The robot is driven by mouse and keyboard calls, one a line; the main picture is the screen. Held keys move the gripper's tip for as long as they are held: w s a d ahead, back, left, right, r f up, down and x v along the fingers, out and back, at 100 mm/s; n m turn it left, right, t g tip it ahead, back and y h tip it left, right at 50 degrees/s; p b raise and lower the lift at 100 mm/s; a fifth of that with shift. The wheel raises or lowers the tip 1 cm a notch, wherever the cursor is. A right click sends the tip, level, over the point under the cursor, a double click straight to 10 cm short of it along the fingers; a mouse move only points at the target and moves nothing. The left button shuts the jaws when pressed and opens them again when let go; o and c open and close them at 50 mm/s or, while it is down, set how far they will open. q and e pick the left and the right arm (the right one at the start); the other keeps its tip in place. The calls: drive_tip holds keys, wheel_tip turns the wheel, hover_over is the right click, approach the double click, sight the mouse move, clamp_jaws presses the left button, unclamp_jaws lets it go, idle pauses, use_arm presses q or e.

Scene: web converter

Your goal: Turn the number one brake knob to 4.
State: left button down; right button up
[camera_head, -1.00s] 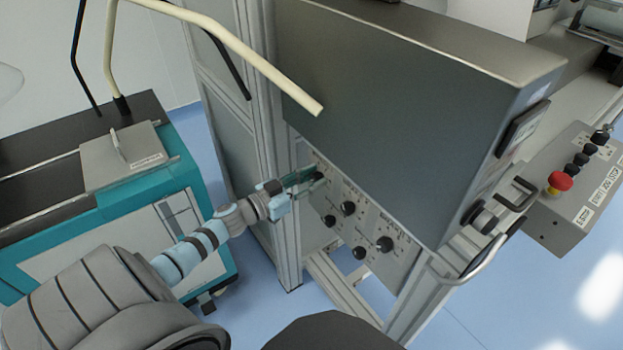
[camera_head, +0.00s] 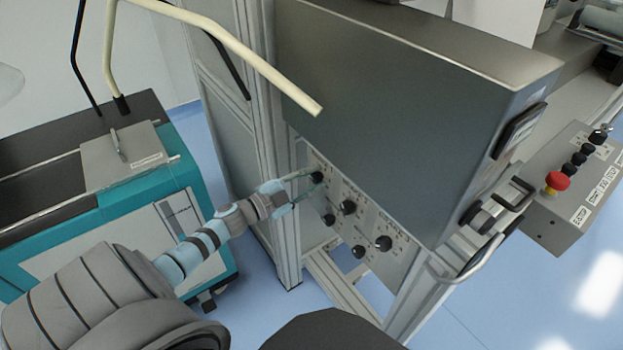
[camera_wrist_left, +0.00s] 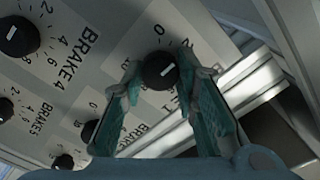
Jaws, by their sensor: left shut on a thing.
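The number one brake knob (camera_wrist_left: 159,70) is a round black knob with a white mark, in the left wrist view. A "0" and a "2" are printed beside it, and its label is partly hidden by my fingers. The white mark slants up to the right; the exact number it points at is unclear. My left gripper (camera_wrist_left: 160,84) is shut on this knob, one teal finger on each side. In the head view, my left gripper (camera_head: 308,188) is at the knob (camera_head: 317,177) at the panel's upper left. My right gripper is not in view.
Other black knobs (camera_head: 348,207) sit close by on the same grey panel (camera_head: 365,228). A large metal box (camera_head: 400,110) overhangs the panel. A cream bar (camera_head: 240,50) crosses above my arm. A control box with a red button (camera_head: 557,181) is at the right.

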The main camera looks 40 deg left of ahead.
use_arm(q)
drive_tip(key=m+b, duration=0.1)
drive_tip(key=m, duration=0.5)
drive_tip(key=shift+f+m, duration=0.15)
drive_tip(key=shift+m, duration=0.15)
drive_tip(key=m+b, duration=0.1)
drive_tip(key=m, duration=0.2)
drive_tip(key=shift+m+b, duration=0.3)
drive_tip(key=shift+m, duration=0.9)
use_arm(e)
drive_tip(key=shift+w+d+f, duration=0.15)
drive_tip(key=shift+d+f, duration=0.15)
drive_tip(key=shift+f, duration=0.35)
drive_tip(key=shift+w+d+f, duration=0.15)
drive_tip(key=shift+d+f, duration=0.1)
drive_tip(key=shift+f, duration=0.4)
use_arm(q)
drive_tip(key=c, duration=1.3)
unclamp_jaws()
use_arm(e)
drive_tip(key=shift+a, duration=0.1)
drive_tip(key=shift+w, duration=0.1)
